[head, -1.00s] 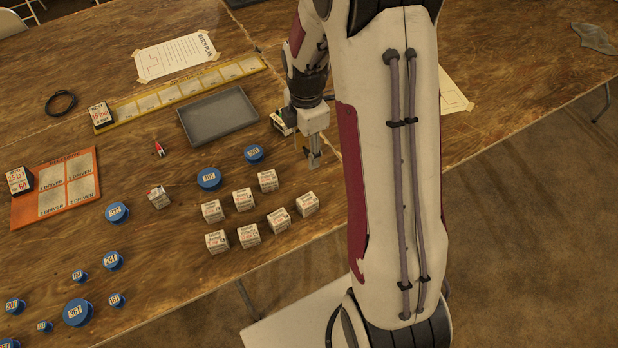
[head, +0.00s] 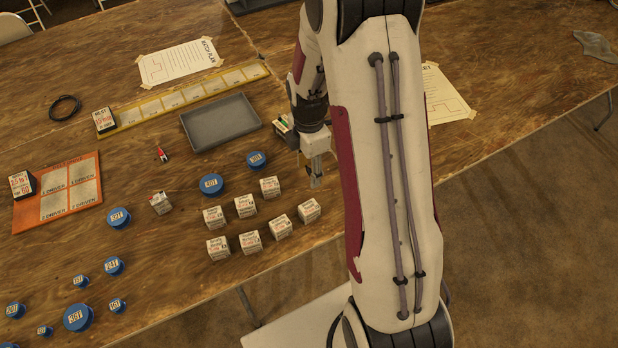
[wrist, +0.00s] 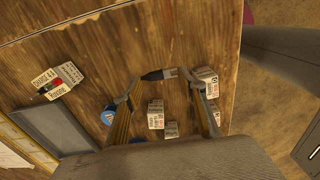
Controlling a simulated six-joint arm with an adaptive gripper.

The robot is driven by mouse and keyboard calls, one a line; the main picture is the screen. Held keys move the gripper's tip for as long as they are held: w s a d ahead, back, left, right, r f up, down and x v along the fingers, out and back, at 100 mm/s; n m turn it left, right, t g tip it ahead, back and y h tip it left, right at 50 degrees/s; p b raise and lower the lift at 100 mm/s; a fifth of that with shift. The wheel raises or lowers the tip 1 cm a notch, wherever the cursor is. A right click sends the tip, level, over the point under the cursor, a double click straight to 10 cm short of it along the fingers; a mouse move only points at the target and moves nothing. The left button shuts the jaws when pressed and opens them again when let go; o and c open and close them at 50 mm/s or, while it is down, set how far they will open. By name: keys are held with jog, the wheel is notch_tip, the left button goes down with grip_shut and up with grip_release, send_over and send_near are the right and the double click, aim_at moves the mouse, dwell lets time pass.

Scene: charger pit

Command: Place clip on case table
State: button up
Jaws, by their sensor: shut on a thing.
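My gripper (head: 317,184) is over the wooden table (head: 285,75), right of the rows of small white boxes. In the wrist view my gripper (wrist: 163,88) is shut on a dark, narrow thing with a grey end, which looks like the clip (wrist: 160,74). It lies crosswise between the fingertips. In the head view the held clip is too small to make out. A small red and black piece (head: 162,154) lies on the table left of the grey tray. I cannot tell which part is the case table.
Several white boxes (head: 246,205) stand just left of my gripper, with blue round pieces (head: 212,184) beyond. A grey tray (head: 220,122) and a labelled box (head: 284,124) lie behind. A black-topped box (head: 22,184) stands on an orange board (head: 58,212). The table's front edge is near.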

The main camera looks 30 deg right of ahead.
aim_at(309, 173)
jog(key=shift+f, duration=0.1)
jog(key=shift+f, duration=2.2)
jog(key=shift+f, duration=0.2)
jog(key=o, duration=0.8)
jog(key=shift+c, duration=0.2)
jog(key=shift+r, duration=0.1)
jog(key=shift+r, duration=3.8)
